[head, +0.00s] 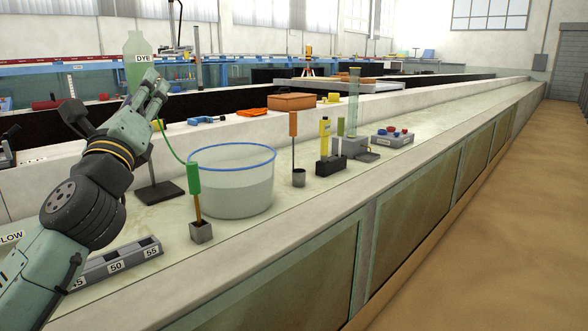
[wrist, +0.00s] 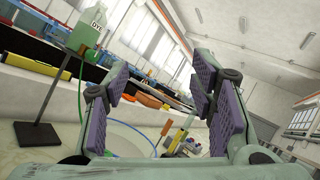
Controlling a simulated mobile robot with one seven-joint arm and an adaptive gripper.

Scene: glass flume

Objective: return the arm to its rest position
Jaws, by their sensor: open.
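My gripper (head: 155,87) is raised at the left in the head view, in front of the green dye bottle (head: 138,62) from this viewpoint. In the wrist view my gripper (wrist: 160,85) is open, its purple-padded fingers well apart with nothing between them close up. The dye bottle also shows at upper left in the wrist view (wrist: 88,28), clear of the fingers. My arm reaches up from the lower left of the head view, bent at the wrist.
A clear round tub with a blue rim (head: 232,150) stands right of my arm. A green-handled tool (head: 194,180) stands upright in a small block in front of it. A grey block labelled 50 and 55 (head: 118,258) lies below my arm. The ledge's far right is clear.

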